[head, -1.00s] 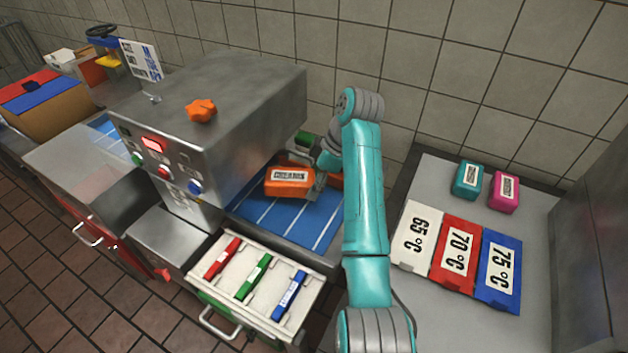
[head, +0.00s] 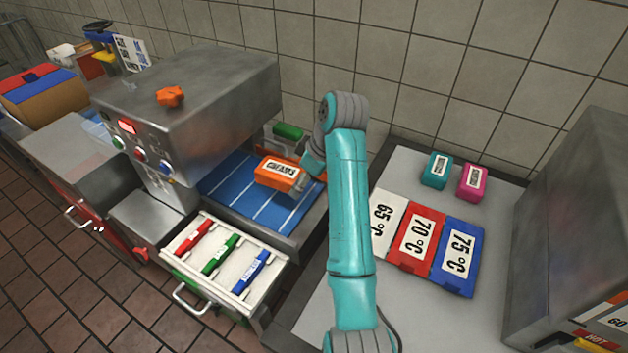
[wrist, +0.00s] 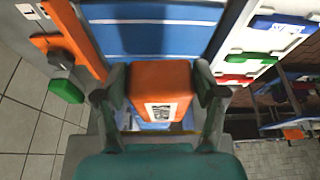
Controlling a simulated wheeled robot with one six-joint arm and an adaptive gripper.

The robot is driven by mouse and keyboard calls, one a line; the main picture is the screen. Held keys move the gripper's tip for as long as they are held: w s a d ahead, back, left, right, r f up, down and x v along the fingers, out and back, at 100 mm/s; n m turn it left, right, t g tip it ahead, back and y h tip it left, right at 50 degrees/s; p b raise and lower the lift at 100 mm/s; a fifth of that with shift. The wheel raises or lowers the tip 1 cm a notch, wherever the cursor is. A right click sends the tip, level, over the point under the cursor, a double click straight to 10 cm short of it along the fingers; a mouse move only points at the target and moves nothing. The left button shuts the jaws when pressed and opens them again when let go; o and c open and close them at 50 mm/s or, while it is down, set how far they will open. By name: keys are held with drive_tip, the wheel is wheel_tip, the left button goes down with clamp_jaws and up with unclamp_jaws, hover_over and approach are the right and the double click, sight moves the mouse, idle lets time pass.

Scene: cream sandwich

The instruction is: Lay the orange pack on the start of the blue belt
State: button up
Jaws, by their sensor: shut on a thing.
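The orange pack (head: 278,173), with a white label reading CREAMS, is held over the right part of the blue belt (head: 240,190) in the head view. My gripper (head: 303,175) is at its right end, partly hidden by my arm. In the wrist view my gripper (wrist: 161,80) has one finger on each side of the orange pack (wrist: 160,100). The blue belt (wrist: 150,12) stretches beyond the pack, with a dark shadow on it. I cannot tell how large the gap between pack and belt is.
A steel machine (head: 190,90) with an orange knob stands over the belt's left part. An open drawer (head: 225,255) with red, green and blue bars is in front. A teal pack (head: 436,170), a pink pack (head: 472,182) and temperature mats (head: 415,240) are on the right counter.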

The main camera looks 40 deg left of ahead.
sight(297, 210)
drive_tip(key=shift+s+a+r+m, duration=0.15)
drive_tip(key=shift+s+a+m, duration=0.05)
drive_tip(key=shift+s+m, duration=0.2)
drive_tip(key=shift+f, duration=4.25)
drive_tip(key=o, duration=1.2)
drive_tip(key=shift+o, duration=0.2)
